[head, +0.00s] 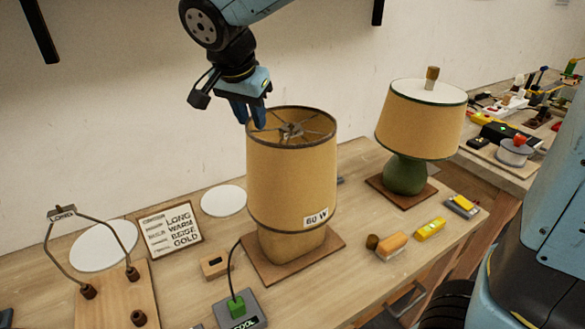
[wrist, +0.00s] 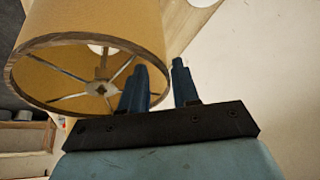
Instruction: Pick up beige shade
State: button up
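The beige shade (head: 290,180) is a tall tan drum with a dark rim, a wire spider at its open top and a "60 W" label. It sits upright over a tan lamp base (head: 288,244) on a square wooden board. My gripper (head: 250,119) is at the shade's upper left rim, fingers pointing down. In the wrist view my gripper (wrist: 160,72) is open, with a gap between its fingers. One finger overlaps the opening of the shade (wrist: 105,25) and the other is outside its wall. I cannot tell whether either finger touches it.
A second tan shade (head: 420,122) with a white top stands on a green base (head: 405,175) to the right. A sign (head: 170,231), a wire harp (head: 95,245) on a board, a green-plug box (head: 240,312) and yellow blocks (head: 430,229) lie around. The wall is close behind.

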aim_at(254, 129)
jog(key=x, duration=0.5)
jog(key=shift+w+a+r, duration=0.1)
jog(key=shift+w+a, duration=0.05)
jog(key=shift+w, duration=0.1)
grip_shut()
dwell(1.2)
